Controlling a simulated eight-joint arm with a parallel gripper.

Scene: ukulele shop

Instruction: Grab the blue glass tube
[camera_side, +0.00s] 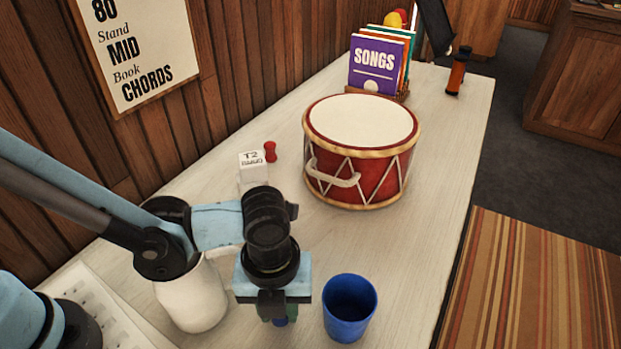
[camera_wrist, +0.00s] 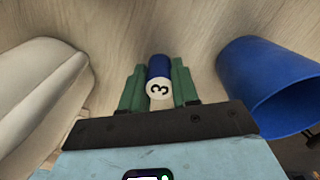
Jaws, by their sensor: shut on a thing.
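A small blue tube (camera_wrist: 159,68) with a white end marked "3" stands between the green fingers of my gripper (camera_wrist: 160,85) in the wrist view. The fingers are shut on its sides. In the side view my gripper (camera_side: 278,318) points down at the near part of the table, and only a bit of the blue tube (camera_side: 280,322) shows below it. I cannot tell whether the tube touches the table.
A blue cup (camera_side: 349,309) stands close to the right of my gripper. A white rounded vessel (camera_side: 195,298) is close on the left. A red drum (camera_side: 360,150), a white block (camera_side: 252,166) and a small red piece (camera_side: 270,152) are farther back. The table (camera_side: 440,150) is bare right of the drum.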

